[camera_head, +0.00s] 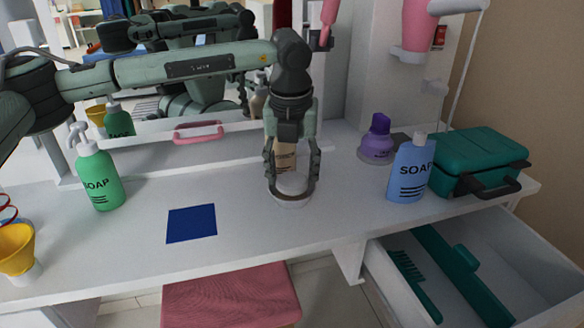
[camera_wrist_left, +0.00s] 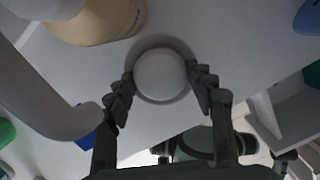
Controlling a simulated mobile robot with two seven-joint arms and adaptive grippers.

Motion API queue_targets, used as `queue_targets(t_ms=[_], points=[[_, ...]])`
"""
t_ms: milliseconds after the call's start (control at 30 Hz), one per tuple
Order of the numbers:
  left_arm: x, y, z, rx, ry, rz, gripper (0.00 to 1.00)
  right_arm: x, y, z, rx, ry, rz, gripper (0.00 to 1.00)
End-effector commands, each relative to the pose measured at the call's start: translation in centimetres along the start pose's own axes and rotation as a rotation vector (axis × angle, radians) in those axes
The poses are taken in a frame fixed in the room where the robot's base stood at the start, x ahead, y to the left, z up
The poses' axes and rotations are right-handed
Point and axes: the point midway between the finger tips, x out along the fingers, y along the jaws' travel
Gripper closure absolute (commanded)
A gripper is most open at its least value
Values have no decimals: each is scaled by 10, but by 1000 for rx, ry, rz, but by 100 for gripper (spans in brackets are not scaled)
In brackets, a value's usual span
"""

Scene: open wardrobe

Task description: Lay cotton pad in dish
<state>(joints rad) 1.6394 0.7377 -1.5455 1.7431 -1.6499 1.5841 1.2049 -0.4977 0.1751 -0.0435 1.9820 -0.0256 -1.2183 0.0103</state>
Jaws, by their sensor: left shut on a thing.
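The cotton pad (camera_head: 292,183) is a round white disc between the fingertips of my left gripper (camera_head: 291,187). In the left wrist view the pad (camera_wrist_left: 160,75) shows as a pale disc with the fingers on both sides. The small white dish (camera_head: 291,202) lies directly below the pad on the white tabletop. Its greyish rim (camera_wrist_left: 163,42) shows around the pad from above. My left gripper points down, shut on the pad. I cannot tell whether the pad touches the dish floor. My right gripper is not in view.
A tan bottle (camera_head: 284,155) stands close behind the gripper. A green soap bottle (camera_head: 99,178) and blue square (camera_head: 191,223) are left. A purple bottle (camera_head: 377,141), blue soap bottle (camera_head: 409,172) and teal case (camera_head: 478,160) are right. An open drawer (camera_head: 535,250) sticks out at front right.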

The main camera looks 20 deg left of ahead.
Motion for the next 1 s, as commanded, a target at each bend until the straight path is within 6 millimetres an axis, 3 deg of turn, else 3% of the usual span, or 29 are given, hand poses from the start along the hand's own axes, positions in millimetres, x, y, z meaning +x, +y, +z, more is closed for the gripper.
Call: queue_targets(t_ms=[367, 400, 567, 767, 900, 1000], points=[[3, 0, 0, 0, 0, 0, 56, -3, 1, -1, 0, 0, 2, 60], [3, 0, 0, 0, 0, 0, 42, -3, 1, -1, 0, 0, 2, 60], [3, 0, 0, 0, 0, 0, 23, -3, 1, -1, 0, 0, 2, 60], [3, 0, 0, 0, 0, 0, 22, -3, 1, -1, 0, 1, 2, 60], [3, 0, 0, 0, 0, 0, 12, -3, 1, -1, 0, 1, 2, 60], [3, 0, 0, 0, 0, 0, 12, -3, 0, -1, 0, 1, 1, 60]])
